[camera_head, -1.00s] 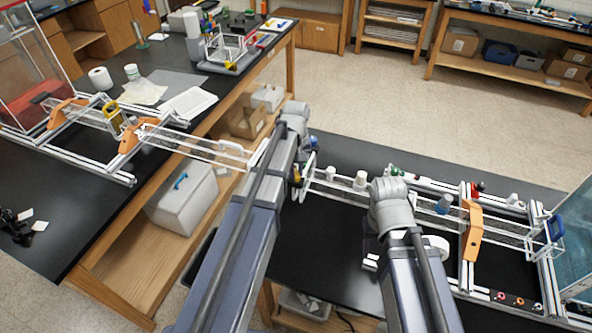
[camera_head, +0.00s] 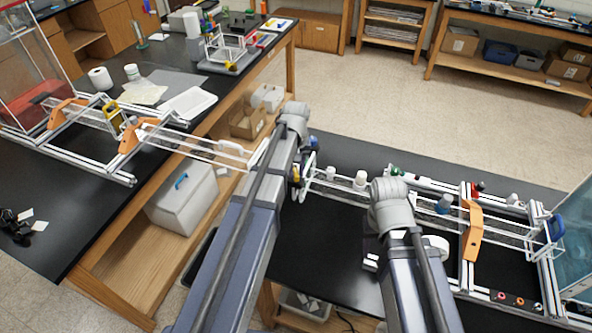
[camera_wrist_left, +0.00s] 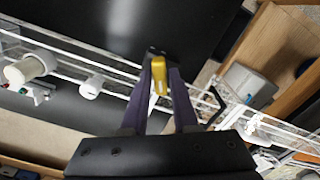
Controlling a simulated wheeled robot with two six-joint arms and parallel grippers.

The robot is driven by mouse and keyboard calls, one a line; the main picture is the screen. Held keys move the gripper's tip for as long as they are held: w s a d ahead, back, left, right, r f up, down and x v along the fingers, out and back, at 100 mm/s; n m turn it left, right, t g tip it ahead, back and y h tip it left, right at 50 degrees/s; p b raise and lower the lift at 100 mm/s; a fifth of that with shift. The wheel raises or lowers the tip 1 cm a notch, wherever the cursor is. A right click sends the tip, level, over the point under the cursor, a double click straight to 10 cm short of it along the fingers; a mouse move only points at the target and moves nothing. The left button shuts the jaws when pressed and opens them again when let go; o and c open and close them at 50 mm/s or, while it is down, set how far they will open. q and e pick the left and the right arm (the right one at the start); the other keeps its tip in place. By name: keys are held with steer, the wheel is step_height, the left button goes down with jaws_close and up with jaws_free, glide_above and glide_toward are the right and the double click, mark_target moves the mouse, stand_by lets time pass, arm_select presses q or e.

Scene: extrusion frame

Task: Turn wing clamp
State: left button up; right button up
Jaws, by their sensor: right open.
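A small yellow wing clamp (camera_wrist_left: 159,76) sits on the end of a white rail frame in the left wrist view. It also shows as a yellow piece (camera_head: 296,172) beside my left wrist in the head view. My left gripper (camera_wrist_left: 160,72) has both fingertips around the yellow piece, with no clear gap seen between them and it. The clamp's lower part is hidden by the fingers. My right gripper (camera_head: 371,252) is mostly hidden behind its own forearm over the right bench; only a small part seems to show, away from the yellow clamp.
The right bench carries a rail frame with an orange bracket (camera_head: 472,232), a blue clamp (camera_head: 556,227) and white knobs. The left bench holds another rail frame with orange brackets (camera_head: 130,137) and a yellow clamp (camera_head: 111,112). Open floor lies beyond the benches.

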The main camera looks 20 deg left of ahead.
mark_target(296, 172)
arm_select(q)
steer(key=o, duration=0.3)
steer(key=shift+r, duration=0.1)
step_height(296, 172, up, 8)
steer(key=p, duration=0.8)
steer(key=shift+f, duration=0.3)
